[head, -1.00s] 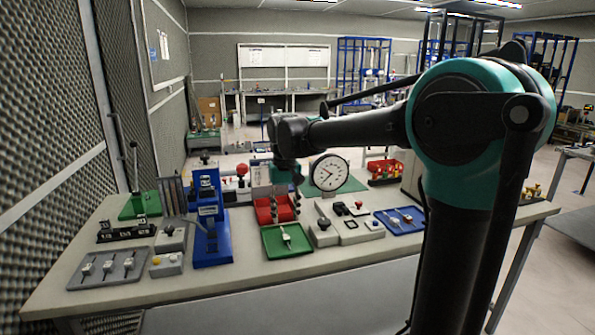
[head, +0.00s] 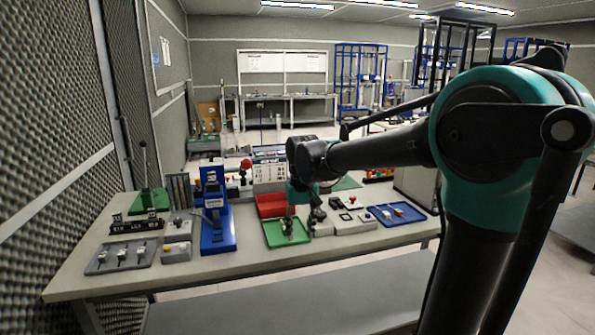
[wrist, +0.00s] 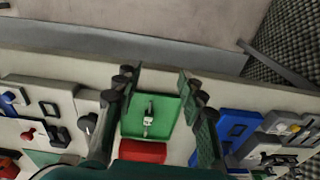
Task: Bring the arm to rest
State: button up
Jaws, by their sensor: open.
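My arm reaches from the right across the workbench (head: 110,272) in the head view. My gripper (head: 302,224) points down over the green tray (head: 275,240) near the bench's front edge. In the wrist view my gripper (wrist: 157,82) is open, with its two fingers spread on either side of the green tray (wrist: 165,120). The gap between the fingertips and the tray is hard to judge.
A blue stand (head: 217,235) is left of my gripper and a red bin (head: 270,205) is behind the tray. Grey fixtures (head: 348,226) and a blue tray (head: 395,214) are to the right. A foam wall (head: 45,130) borders the left side.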

jog(key=s+d+f+m+t, duration=0.2)
jog(key=s+d+f+t, duration=0.1)
jog(key=s+d+f, duration=1.2)
jog(key=d, duration=0.2)
jog(key=shift+d+f+m, duration=0.3)
jog(key=shift+d+f, duration=0.05)
jog(key=shift+f, duration=0.05)
